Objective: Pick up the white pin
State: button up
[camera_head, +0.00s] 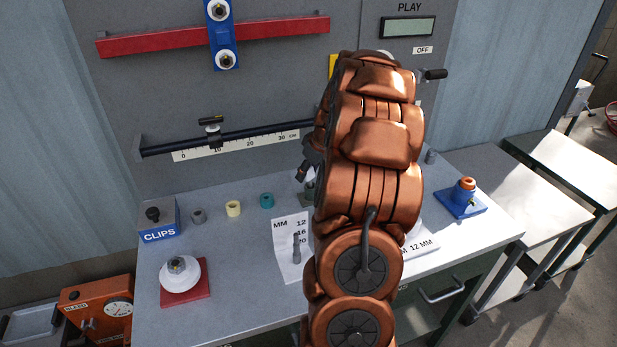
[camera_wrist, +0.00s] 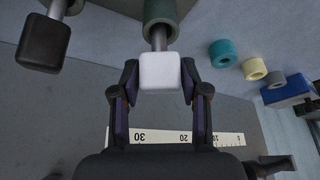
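The white pin (camera_wrist: 160,72) shows in the wrist view as a white block-shaped head on a metal shaft. Its shaft runs into a grey-green cylindrical holder (camera_wrist: 163,12). My gripper (camera_wrist: 159,74) is open, with one finger on each side of the white head. Narrow gaps seem to show between the fingers and the head; I cannot tell whether either finger touches it. In the head view my arm hides the white pin and most of my gripper.
A black-headed pin (camera_wrist: 42,42) stands close beside the white one. Teal (camera_wrist: 222,52), cream (camera_wrist: 255,68) and grey (camera_wrist: 274,79) rings lie along the bench near the blue clips box (camera_head: 158,220). A ruler rail (camera_head: 235,146) is on the panel behind.

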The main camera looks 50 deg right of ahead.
jog(key=c, duration=0.7)
jog(key=shift+r, duration=0.1)
jog(key=shift+c, duration=0.2)
